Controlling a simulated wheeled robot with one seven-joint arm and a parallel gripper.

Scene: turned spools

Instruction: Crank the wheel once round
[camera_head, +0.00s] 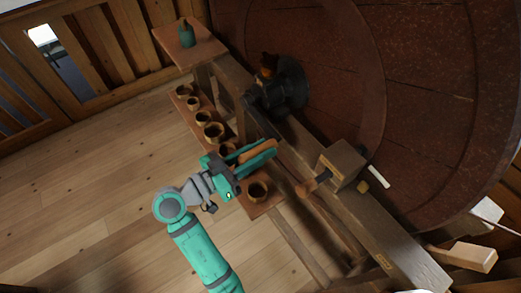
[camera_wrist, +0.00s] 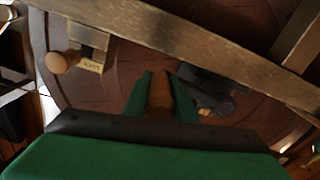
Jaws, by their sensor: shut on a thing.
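My gripper (camera_head: 262,151) is shut on an orange-brown wooden crank handle (camera_head: 257,148). In the wrist view the handle (camera_wrist: 160,92) stands between the two green fingers of the gripper (camera_wrist: 160,95). A dark crank arm (camera_head: 262,120) runs from the handle up to a black hub (camera_head: 285,88). The large brown wooden wheel (camera_head: 425,75) fills the upper right of the head view, behind the hub. It also fills the background in the wrist view (camera_wrist: 110,75). How the fingers meet the handle is partly hidden in the head view.
A low shelf with several small round pots (camera_head: 213,131) lies left of the beam. A green container (camera_head: 186,36) stands on a small board. The floor at left is clear.

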